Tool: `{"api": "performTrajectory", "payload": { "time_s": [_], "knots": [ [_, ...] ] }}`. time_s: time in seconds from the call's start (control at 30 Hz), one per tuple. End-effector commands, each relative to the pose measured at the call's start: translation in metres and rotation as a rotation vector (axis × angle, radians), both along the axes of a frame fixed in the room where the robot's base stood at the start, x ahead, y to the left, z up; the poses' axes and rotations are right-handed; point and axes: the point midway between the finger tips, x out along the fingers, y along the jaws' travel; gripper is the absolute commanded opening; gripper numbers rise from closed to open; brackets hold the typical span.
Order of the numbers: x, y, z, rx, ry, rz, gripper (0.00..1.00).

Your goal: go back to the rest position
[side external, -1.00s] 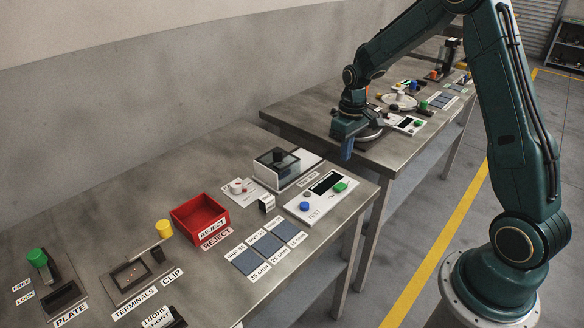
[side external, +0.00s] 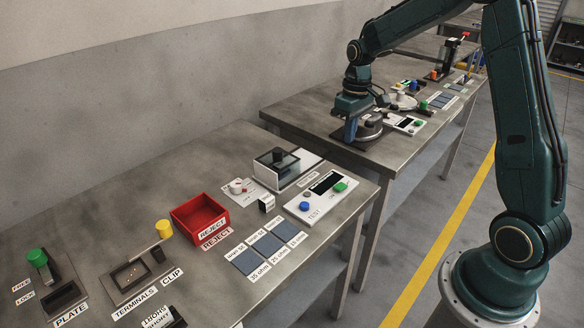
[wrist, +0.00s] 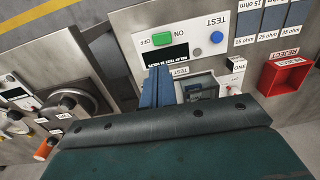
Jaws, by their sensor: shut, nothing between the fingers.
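My gripper (side external: 351,130) is over the near left edge of the far table (side external: 290,105), in front of a round dark fixture (side external: 370,128). Its blue fingers point down, close together, with nothing between them. In the side view I cannot tell exactly how high they are above the tabletop. In the wrist view the shut fingers (wrist: 157,88) show in front of the white test panel (wrist: 190,40) with green and blue buttons.
The near table (side external: 130,215) holds a red reject bin (side external: 198,217), a clear-lidded box (side external: 277,168), a test panel (side external: 320,193) and blue pads (side external: 267,243). A gap separates the two tables. More fixtures stand on the far table's right part.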

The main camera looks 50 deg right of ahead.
Motion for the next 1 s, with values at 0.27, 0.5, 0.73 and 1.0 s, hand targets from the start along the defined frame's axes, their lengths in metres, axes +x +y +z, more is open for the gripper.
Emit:
{"api": "performTrajectory", "payload": {
  "time_s": [0.27,0.5,0.73,1.0],
  "knots": [
    [-0.014,0.022,0.034,-0.021,-0.047,0.002,0.00],
    [-0.042,0.052,0.076,-0.044,-0.115,0.001,0.00],
    [-0.075,0.080,0.108,-0.059,-0.184,0.002,0.00],
    [-0.119,0.108,0.134,-0.068,-0.269,-0.001,0.00]
  ]
}}
